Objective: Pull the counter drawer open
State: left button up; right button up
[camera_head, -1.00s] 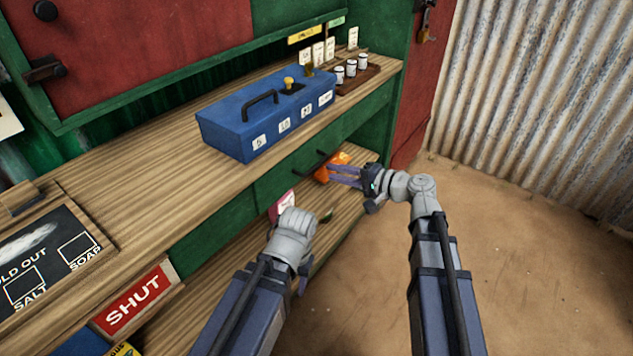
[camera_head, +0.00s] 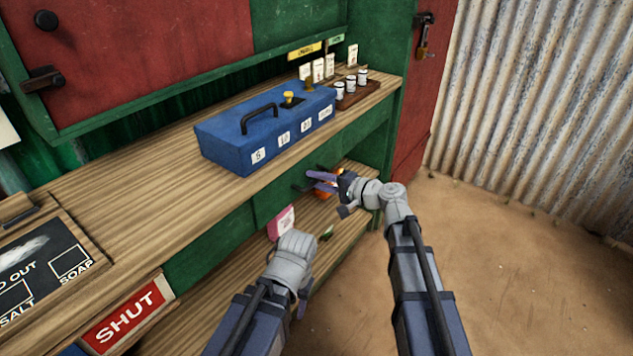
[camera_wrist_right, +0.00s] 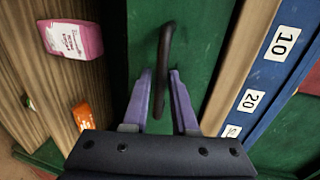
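The green counter drawer front (camera_head: 272,203) is below the wooden counter top and looks flush with the counter face. Its dark bar handle (camera_wrist_right: 166,62) shows in the right wrist view, and is partly hidden by my gripper in the head view. My right gripper (camera_head: 312,181) is at the handle with its purple fingers apart. In the right wrist view the handle lies between the open fingers (camera_wrist_right: 160,82); contact cannot be told. My left arm ends in front of the lower shelf, and its fingers are mostly hidden.
A blue cash box (camera_head: 235,140) stands on the counter top (camera_head: 130,185) above the drawer. A pink packet (camera_head: 283,222) and an orange item (camera_wrist_right: 83,116) are on the shelf below. A red SHUT sign (camera_head: 127,312) is at lower left. The dirt floor at right is clear.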

jog(key=shift+c, duration=0.2)
grip_shut()
dwell(1.3)
